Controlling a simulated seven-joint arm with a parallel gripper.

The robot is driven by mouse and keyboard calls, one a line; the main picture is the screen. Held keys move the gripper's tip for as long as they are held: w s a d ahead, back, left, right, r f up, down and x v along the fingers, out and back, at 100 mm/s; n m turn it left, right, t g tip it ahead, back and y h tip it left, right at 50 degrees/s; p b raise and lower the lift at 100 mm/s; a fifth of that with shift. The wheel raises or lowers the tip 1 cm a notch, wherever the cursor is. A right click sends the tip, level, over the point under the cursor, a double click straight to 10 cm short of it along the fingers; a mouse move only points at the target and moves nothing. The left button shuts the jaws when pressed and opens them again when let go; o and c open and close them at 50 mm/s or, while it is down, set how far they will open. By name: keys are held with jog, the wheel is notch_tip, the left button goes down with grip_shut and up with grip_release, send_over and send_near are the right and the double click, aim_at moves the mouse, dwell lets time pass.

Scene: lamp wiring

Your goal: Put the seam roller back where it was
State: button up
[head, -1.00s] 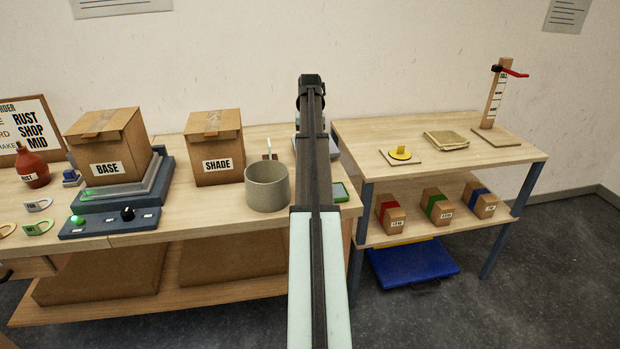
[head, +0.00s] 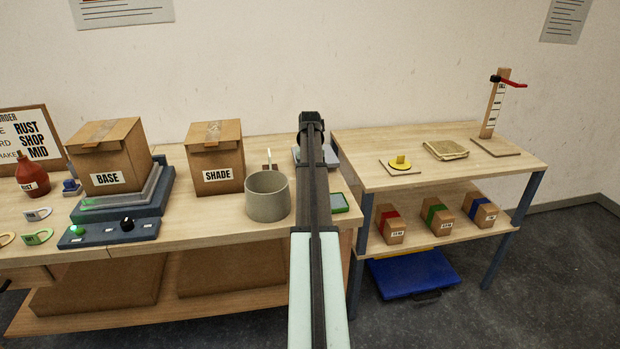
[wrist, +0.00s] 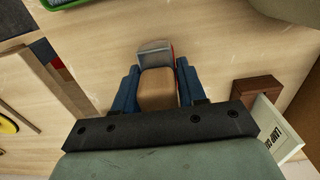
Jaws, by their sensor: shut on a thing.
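In the wrist view the seam roller (wrist: 157,88) appears as a tan wooden block-like handle with a grey metal part at its far end and a strip of red beside it. My gripper (wrist: 157,78) is shut on it, with a blue finger on each side. Pale wooden tabletop lies beneath. I cannot tell whether the roller touches it. In the head view my arm hides the gripper and the roller. No marked place for the roller can be made out.
A grey pot (head: 267,197) stands left of my arm, near a green tray (head: 340,203). The SHADE box (head: 215,158) is farther left. In the wrist view a dark wooden block (wrist: 258,92) and a lettered white card (wrist: 276,132) lie right. A side table (head: 370,178) stands right.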

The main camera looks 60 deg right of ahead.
jog(key=shift+f, duration=0.65)
jog(key=shift+f, duration=0.15)
jog(key=o, duration=1)
notch_tip(320, 180, up, 12)
jog(key=shift+r, duration=0.15)
jog(key=shift+d+r, duration=0.1)
